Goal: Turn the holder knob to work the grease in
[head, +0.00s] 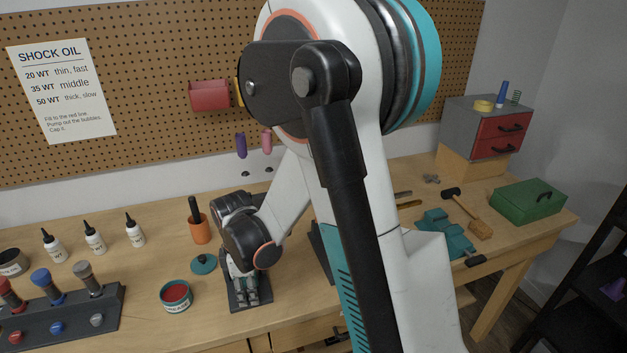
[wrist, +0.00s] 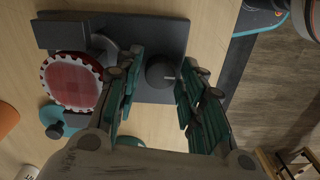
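The dark grey holder (wrist: 172,30) lies on the bench, and its plate also shows in the head view (head: 236,301) beneath my gripper. On the holder sits a round gear (wrist: 72,80) with a toothed whitish rim and a red face. The dark round holder knob (wrist: 161,73), with a light mark on it, lies between my fingers in the wrist view. My gripper (wrist: 163,62) is open, one teal finger on each side of the knob, with visible gaps. It points down over the holder in the head view (head: 243,287), where my arm hides the gear and knob.
An open tin of red grease (head: 176,294) stands left of the holder, with a teal lid (head: 204,264) behind it. An orange cup (head: 199,228) with a dark handle stands farther back. A shock rack (head: 70,325) and white bottles (head: 94,242) are at the left.

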